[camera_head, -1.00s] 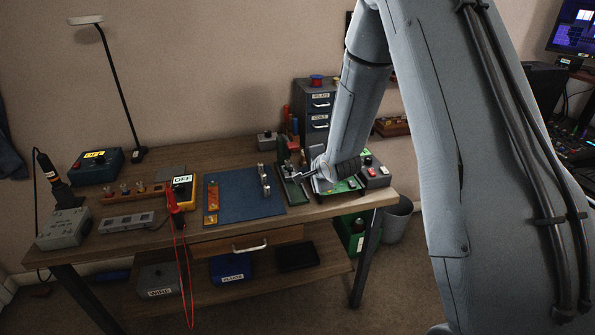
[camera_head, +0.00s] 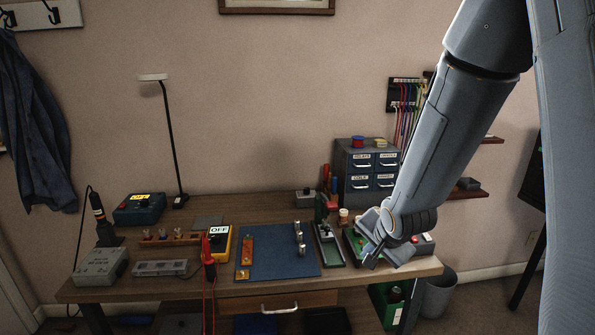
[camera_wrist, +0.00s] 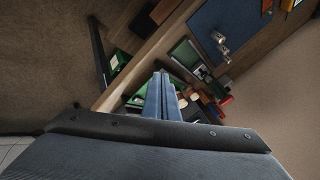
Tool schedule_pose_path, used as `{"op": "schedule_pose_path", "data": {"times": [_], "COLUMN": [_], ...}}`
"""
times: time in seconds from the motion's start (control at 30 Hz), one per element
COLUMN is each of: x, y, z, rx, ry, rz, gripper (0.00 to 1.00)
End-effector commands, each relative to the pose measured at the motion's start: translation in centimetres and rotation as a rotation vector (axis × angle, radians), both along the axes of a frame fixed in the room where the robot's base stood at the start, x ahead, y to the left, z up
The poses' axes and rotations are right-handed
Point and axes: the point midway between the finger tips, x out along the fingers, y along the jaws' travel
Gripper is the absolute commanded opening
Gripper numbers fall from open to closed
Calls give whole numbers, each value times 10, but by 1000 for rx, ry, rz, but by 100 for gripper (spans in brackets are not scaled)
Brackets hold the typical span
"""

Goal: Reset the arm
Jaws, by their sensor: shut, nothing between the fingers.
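My gripper (camera_head: 371,258) hangs at the end of my arm over the right end of the wooden workbench (camera_head: 150,287), above a green board (camera_head: 352,243). In the wrist view its two blue-grey fingers (camera_wrist: 160,80) are together with nothing between them. The green board also shows past the fingertips in the wrist view and is partly hidden by the gripper. A small green tray (camera_head: 329,250) with metal parts lies just left of the gripper. I cannot tell the exact height of the gripper above the bench.
A drawer cabinet (camera_head: 360,170) and a lamp (camera_head: 170,140) stand at the back. A grey bin (camera_head: 437,295) stands right of the bench.

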Motion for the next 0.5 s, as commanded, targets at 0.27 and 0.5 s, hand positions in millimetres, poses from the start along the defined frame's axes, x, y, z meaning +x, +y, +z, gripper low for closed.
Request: {"op": "schedule_pose_path", "data": {"times": [0.27, 0.5], "x": [-114, -187], "y": [-6, 3], "z": [9, 16], "rx": [-285, -339], "ry": [296, 454], "rz": [429, 745], "gripper": [0, 0]}}
